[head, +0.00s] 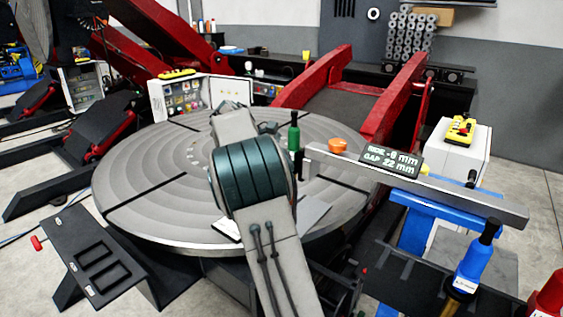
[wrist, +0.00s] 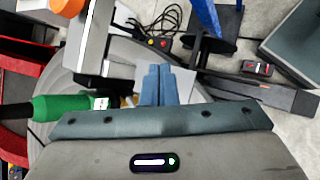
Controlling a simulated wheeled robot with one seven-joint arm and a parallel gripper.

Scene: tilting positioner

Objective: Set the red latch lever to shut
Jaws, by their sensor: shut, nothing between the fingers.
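A red handle (head: 546,297) is cut off at the lower right corner of the head view, beside an upright blue handle (head: 473,262). A small red knob (head: 37,243) sticks out from the left side of a black slotted stand (head: 98,262). I cannot tell which of these is the latch lever, or its setting. In the wrist view my gripper (wrist: 157,85) has its two blue-grey fingers together, with nothing between them. In the head view my arm hides the fingers. A green handle (head: 294,132) stands beyond my arm; it also shows in the wrist view (wrist: 62,106).
A large round grey table (head: 140,190) lies under my arm. A grey bar (head: 470,202) runs to the right above a blue frame, with a display (head: 391,160) reading a 22 mm gap. Red ramps (head: 310,80) stand behind.

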